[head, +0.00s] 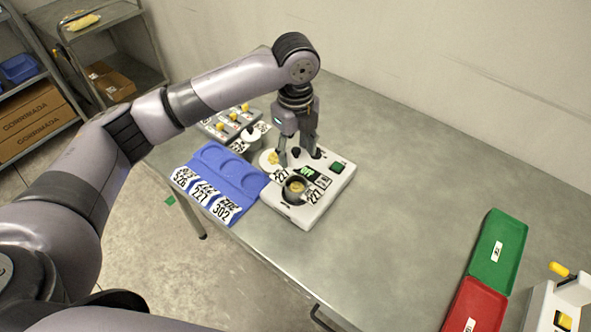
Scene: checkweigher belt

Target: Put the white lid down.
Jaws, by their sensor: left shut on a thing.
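My left gripper (297,155) points down over the back part of a white checkweigher (336,183). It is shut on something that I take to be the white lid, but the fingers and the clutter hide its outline. A round white piece (268,159) with a beige patch sits against the left finger; I cannot tell whether it is a lid or an open tin. A white round container with a dark knob (251,134) stands behind it. A dark-rimmed round tin (295,187) with beige contents is at the checkweigher's front. My right gripper is not in view.
A blue tray (231,170) with round hollows and number cards lies left of the checkweigher. A grey unit with yellow knobs (229,121) is behind it. Green (497,250) and red (474,308) trays lie at the right. The grey table (410,200) between is clear.

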